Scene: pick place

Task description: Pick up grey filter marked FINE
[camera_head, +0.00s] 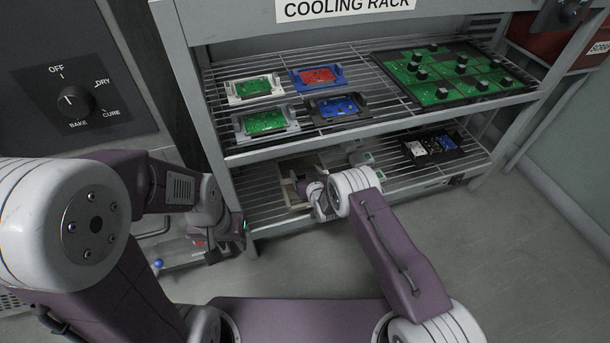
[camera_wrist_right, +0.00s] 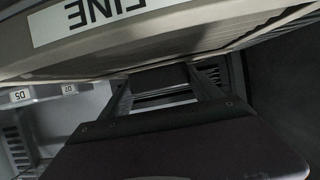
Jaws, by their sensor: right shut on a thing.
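The grey filter marked FINE (camera_wrist_right: 150,45) fills the top of the right wrist view, its white label upside down. My right gripper (camera_wrist_right: 178,78) is shut on it; the fingers meet its lower edge. In the head view my right gripper (camera_head: 308,192) reaches into the lower rack shelf, beside a beige-grey framed thing (camera_head: 287,190); its label is not readable there, so I cannot tell if it is the filter. My left gripper (camera_head: 226,250) hangs low by the rack's front left post, its fingers too small and dark to judge.
The cooling rack's upper shelf (camera_head: 360,125) holds several circuit boards in trays and a large green panel (camera_head: 450,75). A black tray (camera_head: 433,149) stands on the lower shelf at right. The front posts and upper shelf edge bound the opening. The floor (camera_head: 500,250) at right is clear.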

